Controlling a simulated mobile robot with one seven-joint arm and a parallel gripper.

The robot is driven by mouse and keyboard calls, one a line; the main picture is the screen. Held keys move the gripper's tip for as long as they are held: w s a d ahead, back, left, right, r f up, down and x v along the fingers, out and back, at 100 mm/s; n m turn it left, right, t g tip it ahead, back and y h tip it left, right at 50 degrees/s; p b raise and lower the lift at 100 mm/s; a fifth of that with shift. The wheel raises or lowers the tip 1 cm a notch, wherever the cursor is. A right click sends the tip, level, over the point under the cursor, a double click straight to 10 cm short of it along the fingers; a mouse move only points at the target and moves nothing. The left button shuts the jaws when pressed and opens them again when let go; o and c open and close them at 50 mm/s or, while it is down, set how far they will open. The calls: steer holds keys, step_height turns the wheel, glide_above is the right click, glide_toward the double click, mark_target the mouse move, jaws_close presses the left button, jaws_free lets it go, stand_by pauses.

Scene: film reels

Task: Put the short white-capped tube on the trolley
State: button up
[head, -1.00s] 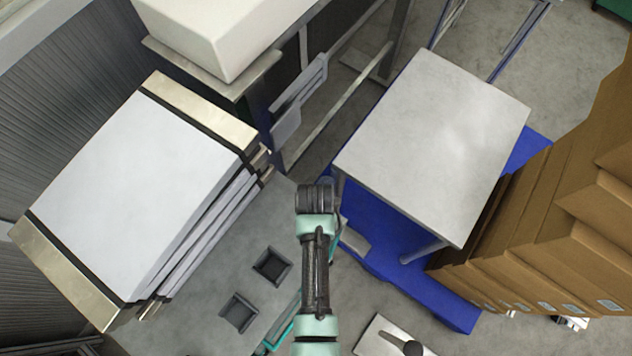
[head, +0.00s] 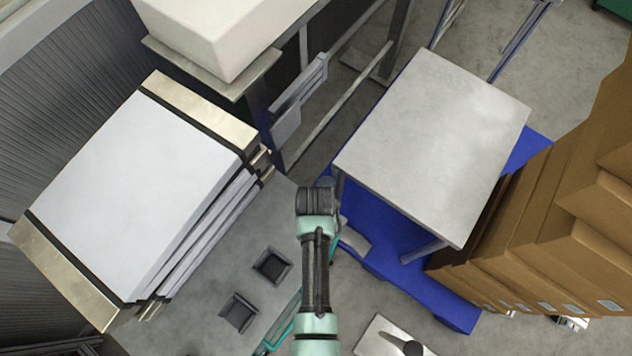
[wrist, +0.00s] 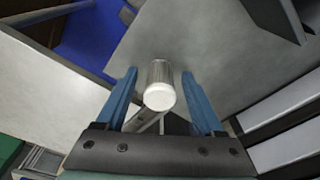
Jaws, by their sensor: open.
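The short tube (wrist: 159,93) has a round white cap and a grey metallic body. It shows in the wrist view with the cap towards the camera. My gripper (wrist: 160,73) is open, with one blue finger on each side of the tube and a visible gap at each side. What supports the tube is unclear. In the head view my arm hides the gripper and the tube. A pale grey flat top on legs (head: 435,140), perhaps the trolley, stands right of my arm and looks empty. Its pale top also shows at left in the wrist view (wrist: 50,95).
A blue pallet (head: 385,245) lies under the pale top. Brown cartons (head: 560,220) are stacked at right. A white layered stack (head: 140,190) stands at left, with two dark square holders (head: 255,290) near it. A white block (head: 220,35) is at the top.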

step_height(320, 180, up, 12)
steer(key=s, duration=0.2)
steer(key=w+r+t, duration=0.6)
steer(key=w+r, duration=0.7)
steer(key=r, duration=0.1)
steer(key=w+r+t, duration=0.4)
steer(key=r, duration=0.8)
steer(key=w+r+t, duration=0.3)
steer(key=r+t, duration=0.1)
steer(key=r, duration=0.8)
steer(key=s+r+t, duration=0.4)
steer(key=r, duration=0.6)
steer(key=s+r+t, duration=0.4)
steer(key=s+r, duration=0.1)
steer(key=r, duration=0.6)
steer(key=s+r+t, duration=0.4)
steer(key=s+r, duration=0.1)
steer(key=r, duration=0.5)
steer(key=shift+d+r, duration=0.15)
steer(key=shift+r, duration=0.15)
